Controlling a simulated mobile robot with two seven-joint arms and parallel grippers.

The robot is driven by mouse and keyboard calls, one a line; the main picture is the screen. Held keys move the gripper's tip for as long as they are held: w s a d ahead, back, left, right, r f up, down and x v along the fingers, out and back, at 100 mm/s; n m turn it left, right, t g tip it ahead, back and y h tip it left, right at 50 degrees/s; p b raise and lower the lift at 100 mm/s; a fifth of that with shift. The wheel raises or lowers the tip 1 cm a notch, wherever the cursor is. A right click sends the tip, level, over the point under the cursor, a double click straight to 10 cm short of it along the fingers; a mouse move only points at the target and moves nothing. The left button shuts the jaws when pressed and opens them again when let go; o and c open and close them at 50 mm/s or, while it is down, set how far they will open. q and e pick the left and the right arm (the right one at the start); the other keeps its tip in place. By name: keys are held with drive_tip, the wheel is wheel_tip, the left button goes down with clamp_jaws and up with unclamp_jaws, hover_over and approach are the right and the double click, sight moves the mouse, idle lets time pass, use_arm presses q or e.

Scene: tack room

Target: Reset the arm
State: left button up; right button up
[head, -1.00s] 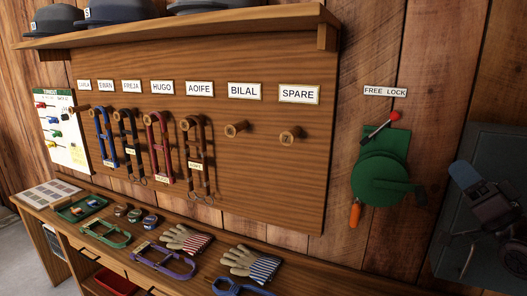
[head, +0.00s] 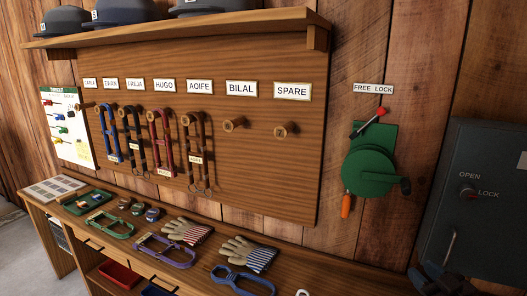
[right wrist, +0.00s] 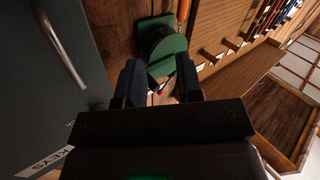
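My right gripper (head: 432,280) shows dark at the lower right edge of the head view, in front of the grey cabinet and partly cut off by the frame. In the right wrist view my right gripper (right wrist: 157,76) has its two dark fingers apart, with nothing between them. The green winch (head: 370,168) on the wall lies beyond the fingers and shows in the right wrist view too (right wrist: 160,48); the gripper does not touch it. My left gripper is not in view.
The grey cabinet (head: 490,200) with an OPEN/LOCK knob (head: 467,192) stands at right. A wooden peg board (head: 270,180) holds halters. The bench (head: 195,270) below carries gloves (head: 240,252), halters (head: 165,252) and a green tray (head: 85,203).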

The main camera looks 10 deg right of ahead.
drive_tip(key=s+a+f+m+g, duration=0.1)
drive_tip(key=s+a+f+g, duration=0.1)
drive_tip(key=s+a+f, duration=0.2)
drive_tip(key=s+a+f+g+h, duration=0.1)
drive_tip(key=s+a+f+g, duration=0.1)
drive_tip(key=s+a+f, duration=0.3)
drive_tip(key=s+a+f+m+g, duration=0.1)
drive_tip(key=s+a+f, duration=0.3)
drive_tip(key=s+f, duration=0.5)
wheel_tip(320, 180, down, 6)
drive_tip(key=shift+s+a+r+m+g+h, duration=0.15)
drive_tip(key=shift+s+r+m+g+h, duration=0.2)
drive_tip(key=shift+g, duration=0.25)
